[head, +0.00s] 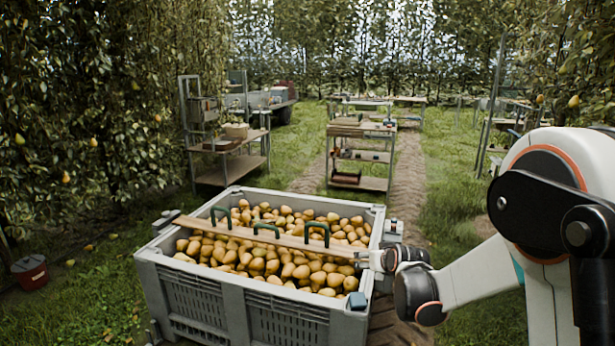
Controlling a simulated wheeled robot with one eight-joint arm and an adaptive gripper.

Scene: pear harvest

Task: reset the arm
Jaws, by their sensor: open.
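My arm comes in from the right, and my gripper (363,259) is at the right side of the grey bin (250,313), small in the head view and pointing left. It is open. Its fingertips are beside the right end of a wooden board (288,240) that lies across the bin; I cannot tell whether they touch it. The board carries several dark green handles (318,229). The bin is full of yellow-brown pears (270,262).
A wooden shelf cart (232,167) stands back left, and a shelf trolley (360,155) stands on the dirt path. A red bucket (30,271) sits in the grass at far left. Pear trees line both sides. Grass between bin and carts is open.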

